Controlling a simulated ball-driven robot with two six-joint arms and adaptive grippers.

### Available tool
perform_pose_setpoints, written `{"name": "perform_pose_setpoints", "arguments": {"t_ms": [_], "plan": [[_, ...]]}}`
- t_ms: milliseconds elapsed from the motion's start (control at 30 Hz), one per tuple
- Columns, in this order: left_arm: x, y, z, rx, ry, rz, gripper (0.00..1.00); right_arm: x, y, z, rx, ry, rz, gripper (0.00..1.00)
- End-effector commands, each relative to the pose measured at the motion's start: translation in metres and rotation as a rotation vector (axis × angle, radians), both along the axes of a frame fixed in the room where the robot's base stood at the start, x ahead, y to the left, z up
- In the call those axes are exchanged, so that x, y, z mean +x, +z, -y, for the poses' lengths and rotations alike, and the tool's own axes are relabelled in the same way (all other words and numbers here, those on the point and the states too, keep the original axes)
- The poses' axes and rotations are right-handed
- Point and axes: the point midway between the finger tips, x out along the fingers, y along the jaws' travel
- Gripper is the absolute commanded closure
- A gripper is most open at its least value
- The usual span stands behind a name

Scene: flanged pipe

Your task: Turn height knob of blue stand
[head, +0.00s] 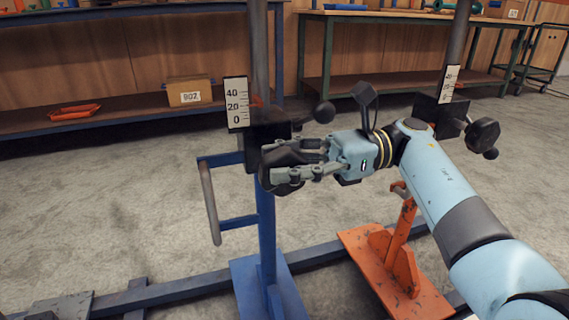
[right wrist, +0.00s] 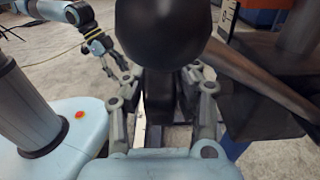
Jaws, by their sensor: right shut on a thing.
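The blue stand (head: 266,230) stands upright left of centre in the head view. Its black height knob (head: 283,168) sits on the front of the black block around the post. My right gripper (head: 300,172) reaches in from the right and is shut on this knob; its fingers partly hide it. In the right wrist view the dark knob (right wrist: 160,97) is between the fingers. A black ball-ended lever (head: 324,111) rises just above the gripper. A white scale plate (head: 236,104) marked 0, 20, 40 is beside the post. My left gripper (right wrist: 112,66) shows small in the right wrist view.
An orange stand (head: 398,265) with its own black knob (head: 483,133) is to the right, partly behind my arm. Benches stand behind; a box (head: 190,91) is on the left one's lower shelf.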

Motion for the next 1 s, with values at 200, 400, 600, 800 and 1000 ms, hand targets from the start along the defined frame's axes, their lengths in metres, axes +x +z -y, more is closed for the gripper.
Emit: {"name": "perform_pose_setpoints", "arguments": {"t_ms": [200, 400, 600, 800, 1000], "plan": [[-0.0013, 0.0005, 0.0, 0.0, 0.001, -0.007, 0.5, -0.0007, 0.0013, -0.0021, -0.16, 0.001, 0.057, 1.0], [-0.0037, 0.0013, 0.0001, 0.0, 0.001, -0.022, 0.5, -0.0008, -0.0003, -0.0024, -0.234, 0.0, 0.076, 1.0], [-0.003, 0.0016, 0.0001, 0.0, 0.001, -0.022, 0.5, -0.0007, -0.0004, -0.0023, -0.233, 0.0, 0.075, 1.0], [-0.0019, 0.0023, 0.0002, 0.0, 0.001, -0.017, 0.5, -0.0006, -0.0003, -0.0022, -0.232, 0.0, 0.075, 0.5], [-0.0002, 0.0033, 0.0005, -0.002, 0.001, -0.012, 0.5, -0.0006, -0.0001, -0.0021, -0.232, 0.0, 0.075, 0.5]]}}
